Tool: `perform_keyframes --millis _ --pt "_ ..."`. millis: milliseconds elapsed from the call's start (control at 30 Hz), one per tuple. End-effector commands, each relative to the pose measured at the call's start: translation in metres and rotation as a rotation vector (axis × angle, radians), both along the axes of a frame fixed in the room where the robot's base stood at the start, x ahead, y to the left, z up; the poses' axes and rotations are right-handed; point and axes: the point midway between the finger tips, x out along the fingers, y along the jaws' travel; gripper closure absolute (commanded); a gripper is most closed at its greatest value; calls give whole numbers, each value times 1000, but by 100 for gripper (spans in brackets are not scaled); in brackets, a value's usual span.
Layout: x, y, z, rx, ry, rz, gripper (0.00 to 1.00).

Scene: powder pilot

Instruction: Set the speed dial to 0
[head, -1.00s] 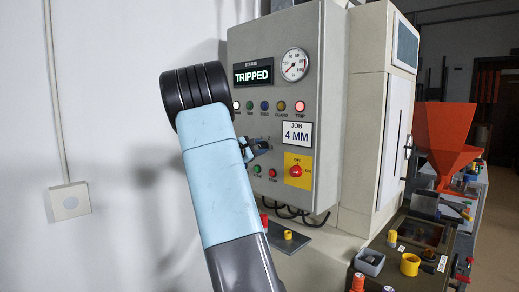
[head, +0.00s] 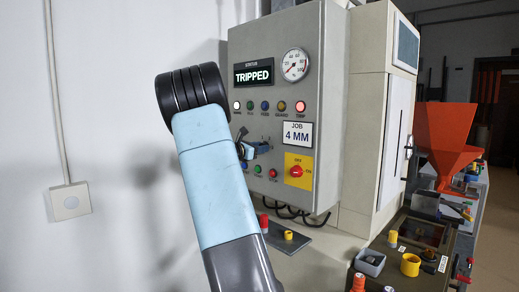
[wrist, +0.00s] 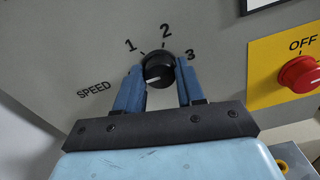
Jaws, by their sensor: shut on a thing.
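The speed dial (wrist: 158,72) is a round black knob on the grey cabinet front, seen in the wrist view. The numbers 1, 2 and 3 show around its upper side, and the word SPEED (wrist: 94,91) is printed at its left. A pale mark shows on the knob's lower face. No 0 is visible. My gripper (wrist: 160,68) has its two blue fingers on either side of the knob, shut on it. In the head view my gripper (head: 255,148) is at the cabinet front, partly behind my arm, and the dial is hidden there.
The red switch (wrist: 299,74) on its yellow plate (head: 299,165) is to the right of the dial. The status display (head: 253,74) reads TRIPPED and the job card (head: 298,134) reads 4 MM. Green and red buttons (head: 272,172) sit below my gripper.

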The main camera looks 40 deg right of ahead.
Motion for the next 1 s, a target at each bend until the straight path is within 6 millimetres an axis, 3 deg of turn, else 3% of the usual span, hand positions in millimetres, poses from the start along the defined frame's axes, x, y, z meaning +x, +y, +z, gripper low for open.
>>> perform_keyframes --millis 500,533,767,1000 --pt "2 2 -5 4 24 4 92" --pt "2 2 -5 4 24 4 60" --pt "1 1 -3 2 22 2 38" --pt "0 1 -1 0 20 0 37"
